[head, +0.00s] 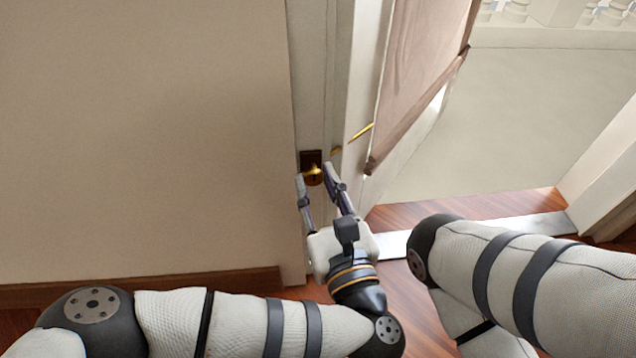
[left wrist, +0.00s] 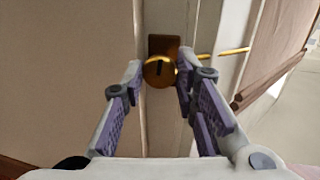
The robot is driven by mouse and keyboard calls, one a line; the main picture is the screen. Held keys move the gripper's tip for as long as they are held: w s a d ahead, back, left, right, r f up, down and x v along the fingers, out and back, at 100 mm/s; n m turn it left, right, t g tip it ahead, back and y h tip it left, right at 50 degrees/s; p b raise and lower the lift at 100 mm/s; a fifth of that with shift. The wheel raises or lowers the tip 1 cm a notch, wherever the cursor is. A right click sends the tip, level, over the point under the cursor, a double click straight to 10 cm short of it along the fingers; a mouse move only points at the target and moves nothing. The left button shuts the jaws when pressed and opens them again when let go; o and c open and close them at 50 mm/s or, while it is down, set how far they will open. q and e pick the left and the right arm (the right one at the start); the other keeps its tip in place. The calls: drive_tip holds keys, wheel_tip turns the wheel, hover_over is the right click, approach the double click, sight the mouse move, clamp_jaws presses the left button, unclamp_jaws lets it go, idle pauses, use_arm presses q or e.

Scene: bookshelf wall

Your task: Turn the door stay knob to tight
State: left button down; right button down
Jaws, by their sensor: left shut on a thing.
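The brass knob (head: 313,171) of the door stay sits on a dark plate (head: 310,156) on the pale door frame. In the left wrist view the knob (left wrist: 153,77) is round and gold, with a dark mark on its face. My left gripper (head: 314,174) reaches up to it, its fingertips on either side of the knob and shut on it. A thin brass rod (head: 359,132) runs from near the knob to the right, towards the curtained door. Any tight or loose marking is too small to read. My right gripper is out of view.
A plain beige wall (head: 140,140) fills the left. A pinkish curtain (head: 420,70) hangs on the door at the right, close to the rod. A metal threshold (head: 500,231) crosses the doorway, with pale ground outside. My right arm's links fill the lower right.

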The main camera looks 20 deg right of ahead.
use_arm(q)
drive_tip(key=m+p, duration=0.1)
drive_tip(key=m, duration=0.2)
drive_tip(key=shift+m, duration=0.4)
drive_tip(key=m+t+h+p, duration=0.1)
drive_tip(key=m, duration=0.4)
drive_tip(key=shift+f, duration=0.15)
drive_tip(key=m+h+p, duration=0.1)
drive_tip(key=m, duration=0.4)
drive_tip(key=shift+a+p, duration=0.15)
drive_tip(key=shift+p, duration=0.15)
drive_tip(key=shift+f+m+h+p, duration=0.15)
drive_tip(key=shift+m+h+p, duration=0.55)
drive_tip(key=shift+m, duration=1.6)
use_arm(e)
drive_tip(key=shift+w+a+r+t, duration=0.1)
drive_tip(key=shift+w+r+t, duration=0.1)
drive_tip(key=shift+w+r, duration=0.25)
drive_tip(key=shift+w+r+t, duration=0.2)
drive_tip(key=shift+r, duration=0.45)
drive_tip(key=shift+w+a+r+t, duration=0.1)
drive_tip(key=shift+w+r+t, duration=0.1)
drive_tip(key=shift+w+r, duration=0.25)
use_arm(q)
drive_tip(key=shift+a, duration=0.1)
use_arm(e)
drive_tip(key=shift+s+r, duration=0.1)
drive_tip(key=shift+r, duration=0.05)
